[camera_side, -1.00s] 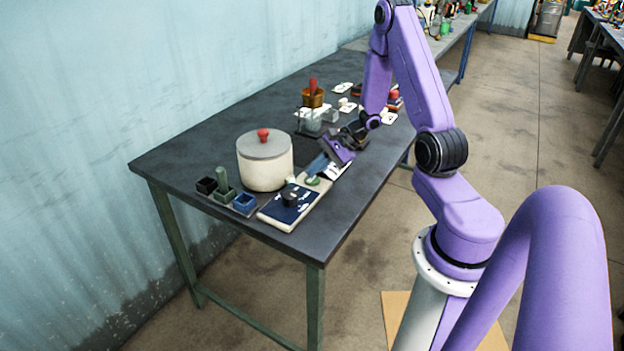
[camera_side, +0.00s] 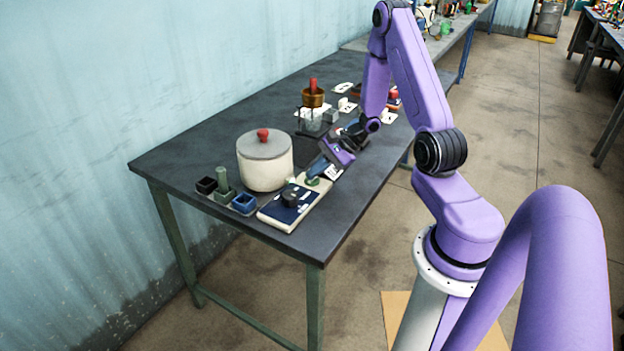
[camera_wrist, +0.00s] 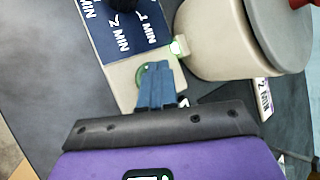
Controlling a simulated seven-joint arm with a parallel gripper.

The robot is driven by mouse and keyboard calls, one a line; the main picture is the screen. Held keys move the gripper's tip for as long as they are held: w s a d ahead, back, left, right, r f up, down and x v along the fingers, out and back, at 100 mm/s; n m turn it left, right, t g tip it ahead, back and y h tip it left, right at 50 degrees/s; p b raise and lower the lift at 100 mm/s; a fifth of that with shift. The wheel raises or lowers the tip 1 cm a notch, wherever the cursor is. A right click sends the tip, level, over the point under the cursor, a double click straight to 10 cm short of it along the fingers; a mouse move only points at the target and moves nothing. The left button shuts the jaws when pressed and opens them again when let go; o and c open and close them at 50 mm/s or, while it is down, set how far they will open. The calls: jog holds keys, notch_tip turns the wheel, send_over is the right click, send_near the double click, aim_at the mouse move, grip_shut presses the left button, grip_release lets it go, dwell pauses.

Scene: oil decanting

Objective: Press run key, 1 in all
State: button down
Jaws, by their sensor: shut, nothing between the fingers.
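The run key is a green round button (camera_side: 313,181) on the cream end of a control panel (camera_side: 272,215) with a dark blue face and a black knob (camera_side: 290,197). My gripper (camera_side: 315,172) is shut and empty, its blue fingers pointing down at the green key. In the wrist view the fingertips (camera_wrist: 155,75) overlap the green key (camera_wrist: 146,72) and hide part of it. I cannot tell whether they touch it. A small pale block with a green edge (camera_wrist: 180,46) sits at the panel's edge, beside the pot.
A cream pot (camera_side: 265,168) with a grey lid and red knob stands close beside the panel. Small dark and blue cups (camera_side: 244,203) and a green post (camera_side: 222,182) stand left of it. An amber container (camera_side: 313,98) stands farther back.

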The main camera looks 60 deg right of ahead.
aim_at(316, 180)
jog(key=shift+r, duration=0.85)
jog(key=shift+r, duration=2.5)
jog(key=s+a+r+n+g+y, duration=0.1)
jog(key=s+a+r+n+g, duration=0.1)
jog(key=s+a+n+g, duration=0.5)
jog(key=a+r+n, duration=0.3)
jog(key=a+n, duration=0.2)
jog(key=a, duration=0.6)
jog(key=s+a+r+n+h, duration=0.2)
jog(key=s+n+h, duration=0.1)
jog(key=s+n, duration=0.5)
jog(key=s+a+r+n+h, duration=0.2)
jog(key=s+n+h, duration=0.1)
jog(key=s+n, duration=0.6)
jog(key=shift+s+a+r+n+h, duration=0.15)
jog(key=shift+a+r+n+h, duration=0.2)
jog(key=shift+n, duration=0.75)
